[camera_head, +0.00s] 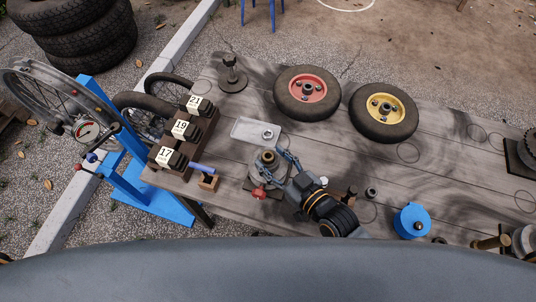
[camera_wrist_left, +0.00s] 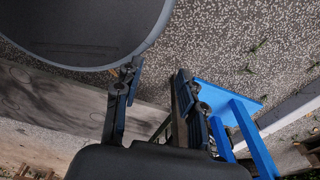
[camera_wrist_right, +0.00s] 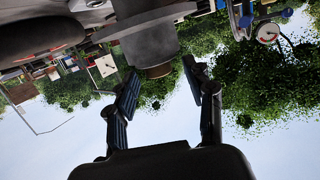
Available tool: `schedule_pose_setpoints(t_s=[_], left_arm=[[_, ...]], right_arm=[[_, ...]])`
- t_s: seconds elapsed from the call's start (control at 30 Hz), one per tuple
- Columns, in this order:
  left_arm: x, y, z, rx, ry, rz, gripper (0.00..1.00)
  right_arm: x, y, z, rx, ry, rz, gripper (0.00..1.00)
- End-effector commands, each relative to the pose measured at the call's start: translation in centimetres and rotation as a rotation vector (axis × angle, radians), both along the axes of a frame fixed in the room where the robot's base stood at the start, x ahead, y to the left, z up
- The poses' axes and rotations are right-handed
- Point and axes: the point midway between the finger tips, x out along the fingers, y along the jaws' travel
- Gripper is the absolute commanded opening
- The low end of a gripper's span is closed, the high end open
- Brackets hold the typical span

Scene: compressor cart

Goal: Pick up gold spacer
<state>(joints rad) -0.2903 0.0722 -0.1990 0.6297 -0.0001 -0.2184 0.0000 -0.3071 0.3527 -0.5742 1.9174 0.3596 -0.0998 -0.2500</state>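A short gold-brown ring, which looks like the gold spacer (camera_head: 269,156), sits on top of a round grey fixture (camera_head: 259,172) near the middle of the bench. In the right wrist view a gold-brown ring (camera_wrist_right: 158,72) shows at the end of a grey hub, between my fingertips. My right gripper (camera_head: 272,164) reaches in from the lower right, its fingers apart around the fixture's top. The right wrist view also shows this gripper (camera_wrist_right: 160,72) open, with gaps beside the ring. My left gripper (camera_wrist_left: 156,75) is open and empty, away from the bench items; the head view does not show it.
A clear tray with a nut (camera_head: 268,134) lies just behind the fixture. Numbered blocks (camera_head: 184,131) stand left, a red knob (camera_head: 259,192) in front. Red-hubbed (camera_head: 307,93) and yellow-hubbed (camera_head: 384,112) wheels lie behind; a blue pot (camera_head: 412,221) stands right.

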Motion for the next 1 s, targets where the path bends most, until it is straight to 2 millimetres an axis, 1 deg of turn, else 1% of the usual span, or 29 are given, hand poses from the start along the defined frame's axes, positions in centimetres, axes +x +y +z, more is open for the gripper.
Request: schedule_pose_setpoints(t_s=[0.03,0.07,0.1,0.17,0.2,0.23,0.27,0.53,0.67,0.77,0.87,0.93,1.0], left_arm=[[-0.2,0.0,0.0,0.001,0.003,-0.001,0.40],[-0.3,0.0,0.0,0.001,0.004,-0.001,0.40],[-0.4,0.0,0.0,0.001,0.007,-0.001,0.40],[-0.7,0.1,-0.1,0.002,0.011,-0.002,0.40],[-0.9,0.1,-0.1,0.002,0.014,-0.002,0.40],[-1.0,0.1,-0.1,0.003,0.016,-0.003,0.40],[-1.2,0.2,-0.1,0.003,0.018,-0.003,0.40],[-1.6,0.7,-0.1,0.010,0.025,-0.005,0.40],[-1.6,0.8,0.4,0.010,0.025,-0.004,0.40],[-1.6,0.8,1.2,0.011,0.024,-0.004,0.40],[-1.5,0.8,2.5,0.011,0.024,-0.004,0.40],[-1.5,0.8,3.8,0.011,0.023,-0.004,0.40],[-1.5,0.8,5.3,0.011,0.023,-0.004,0.40]], right_arm=[[0.0,0.0,0.0,0.000,0.000,0.000,0.43],[0.0,0.0,0.0,0.000,0.000,0.000,0.37],[0.0,0.0,0.0,0.000,0.000,0.000,0.29],[0.0,0.0,0.0,0.000,0.000,0.000,0.16],[0.0,0.0,0.0,-0.001,-0.001,0.000,0.08],[0.0,0.0,0.0,-0.001,-0.001,0.000,0.02],[0.0,0.0,0.0,0.000,0.000,0.000,0.00],[0.0,0.0,0.1,0.000,-0.001,0.000,0.00],[0.0,0.0,0.6,0.000,-0.001,0.000,0.00],[0.0,0.0,1.4,0.000,-0.001,0.000,0.00],[0.0,0.0,2.6,0.000,-0.002,-0.001,0.00],[0.0,0.0,3.9,0.000,-0.002,-0.001,0.00],[-0.9,0.2,5.1,0.000,0.003,0.000,0.00]])
